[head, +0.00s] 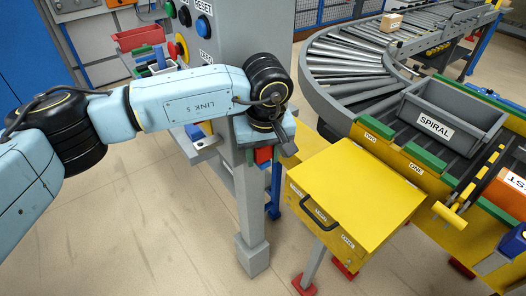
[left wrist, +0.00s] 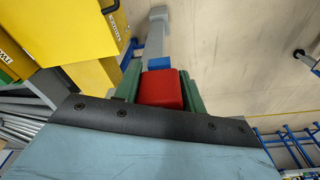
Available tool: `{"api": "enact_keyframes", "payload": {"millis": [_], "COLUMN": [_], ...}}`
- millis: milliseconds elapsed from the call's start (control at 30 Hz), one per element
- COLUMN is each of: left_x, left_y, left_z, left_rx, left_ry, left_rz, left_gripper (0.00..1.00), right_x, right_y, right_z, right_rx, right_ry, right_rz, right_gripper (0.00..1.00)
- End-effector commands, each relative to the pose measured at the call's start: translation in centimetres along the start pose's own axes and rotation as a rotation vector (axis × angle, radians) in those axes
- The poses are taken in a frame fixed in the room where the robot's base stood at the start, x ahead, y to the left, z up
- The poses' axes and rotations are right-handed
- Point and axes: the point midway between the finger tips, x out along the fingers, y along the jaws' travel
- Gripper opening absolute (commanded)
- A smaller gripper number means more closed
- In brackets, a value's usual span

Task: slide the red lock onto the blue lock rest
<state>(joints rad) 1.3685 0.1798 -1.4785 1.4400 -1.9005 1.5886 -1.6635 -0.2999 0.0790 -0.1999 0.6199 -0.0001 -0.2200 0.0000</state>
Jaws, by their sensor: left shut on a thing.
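The red lock (left wrist: 160,88) is a red block between the green fingers of my left gripper (left wrist: 161,84) in the left wrist view. The gripper is shut on it. In the head view my left gripper (head: 264,156) points down beside the grey post, and a little of the red lock (head: 262,154) shows below the wrist. A blue part (left wrist: 158,63) shows just beyond the red lock, in line with the grey post (left wrist: 157,35); it looks like the blue lock rest. I cannot tell whether lock and blue part touch. My right gripper is not in view.
A yellow box (head: 355,195) with a black handle stands close to the right of the gripper. The grey control cabinet (head: 232,45) with buttons rises behind my arm. A curved roller conveyor (head: 345,60) and a grey SPIRAL bin (head: 452,115) are at right. Open floor lies at lower left.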

Motion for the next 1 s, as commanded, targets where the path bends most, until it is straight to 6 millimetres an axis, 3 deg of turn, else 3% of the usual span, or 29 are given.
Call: {"api": "enact_keyframes", "payload": {"millis": [467,500,667,1000], "left_x": [0.64,0.6,0.59,0.17], "left_y": [0.0,0.01,0.01,0.03], "left_z": [0.07,0.07,0.08,0.05], "left_rx": [0.0,0.0,0.0,0.0], "left_ry": [0.0,0.0,0.0,0.001], "left_rz": [0.0,0.0,0.0,0.001], "left_gripper": [0.24,0.46,0.66,0.66], "right_x": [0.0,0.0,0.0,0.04], "right_y": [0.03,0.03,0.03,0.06], "right_z": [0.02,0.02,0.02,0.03], "right_rx": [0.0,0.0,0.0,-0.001], "right_ry": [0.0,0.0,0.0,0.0], "right_rz": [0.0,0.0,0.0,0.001], "right_gripper": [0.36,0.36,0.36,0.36]}}
